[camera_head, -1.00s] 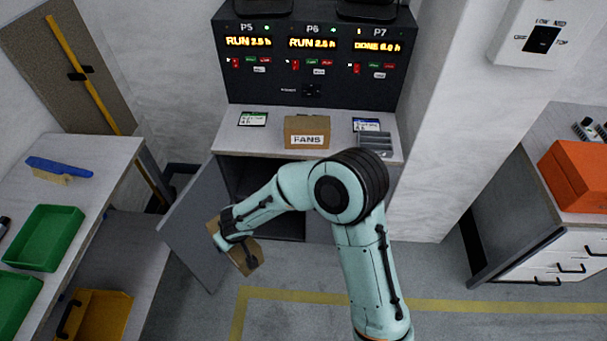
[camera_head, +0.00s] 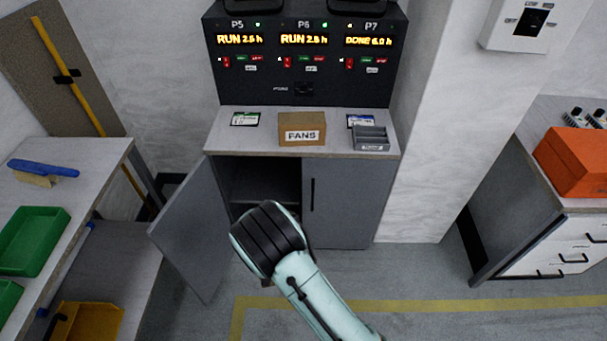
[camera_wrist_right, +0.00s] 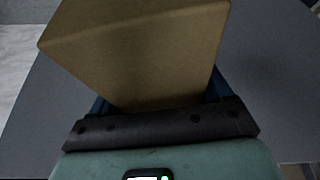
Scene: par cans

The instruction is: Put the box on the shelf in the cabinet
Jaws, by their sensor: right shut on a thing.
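The brown cardboard box (camera_wrist_right: 145,50) fills the upper middle of the right wrist view. My right gripper (camera_wrist_right: 158,100) is shut on it, with blue finger parts showing at both sides. In the head view my own arm hides the held box and gripper almost fully. The grey cabinet (camera_head: 352,205) stands below the counter, its left door (camera_head: 190,230) swung open and its right door closed. Inside the open left half a shelf (camera_head: 265,190) shows; the lower part is hidden behind my arm. My left gripper is not in view.
On the counter (camera_head: 225,143) sit a box labelled FANS (camera_head: 302,128) and a grey tray (camera_head: 371,138). A left bench holds green bins (camera_head: 35,240); a yellow bin (camera_head: 92,320) stands lower. An orange case (camera_head: 575,160) is at right. The open door borders the cabinet opening.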

